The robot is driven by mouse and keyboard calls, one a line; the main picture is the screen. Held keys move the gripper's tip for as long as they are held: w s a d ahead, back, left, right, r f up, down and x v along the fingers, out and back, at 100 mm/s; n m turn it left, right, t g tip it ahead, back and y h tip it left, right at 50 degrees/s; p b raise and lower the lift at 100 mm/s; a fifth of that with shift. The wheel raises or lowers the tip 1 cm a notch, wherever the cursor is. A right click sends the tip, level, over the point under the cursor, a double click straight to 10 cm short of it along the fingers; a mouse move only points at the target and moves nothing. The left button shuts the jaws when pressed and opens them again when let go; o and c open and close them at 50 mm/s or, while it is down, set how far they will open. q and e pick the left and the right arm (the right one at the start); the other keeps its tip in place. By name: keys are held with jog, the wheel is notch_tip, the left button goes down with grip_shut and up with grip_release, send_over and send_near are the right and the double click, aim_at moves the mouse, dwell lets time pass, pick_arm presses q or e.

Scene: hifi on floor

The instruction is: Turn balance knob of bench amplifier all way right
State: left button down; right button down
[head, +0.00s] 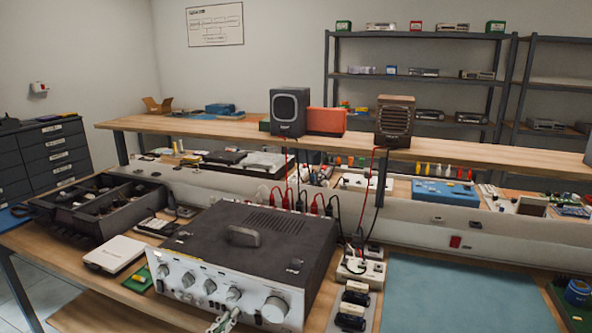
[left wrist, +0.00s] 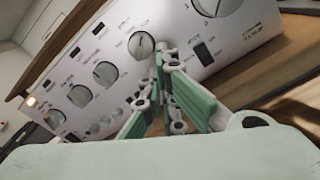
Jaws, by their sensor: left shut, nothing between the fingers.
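The bench amplifier (head: 245,245) has a black top and a silver front panel with a row of several small knobs and one large knob (head: 275,309) at the right. My left gripper (head: 232,311) is at the front panel, just below the small knob (head: 233,294) nearest the large one. In the left wrist view, my left gripper (left wrist: 161,52) is shut and empty, with its tips close at the right side of that small knob (left wrist: 142,45). I cannot tell whether they touch it. The panel labels are too small to read, so I cannot confirm which knob is balance. My right gripper is out of view.
Red and black leads (head: 300,200) rise behind the amplifier. A black parts tray (head: 90,205) and a white box (head: 115,253) lie to its left. Power strips (head: 355,300) stand to its right, beside a clear blue mat (head: 450,295).

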pick_arm(q)
jog(key=shift+w+d+r, duration=0.1)
jog(key=shift+w+d, duration=0.15)
jog(key=shift+w, duration=0.45)
jog(key=shift+r, duration=0.2)
jog(key=shift+r, duration=0.15)
jog(key=shift+a+f+b, duration=0.1)
jog(key=shift+f+b, duration=0.2)
jog(key=shift+f, duration=0.05)
jog(key=shift+d+f+p, duration=0.15)
jog(key=shift+d+p, duration=0.05)
jog(key=shift+p, duration=0.15)
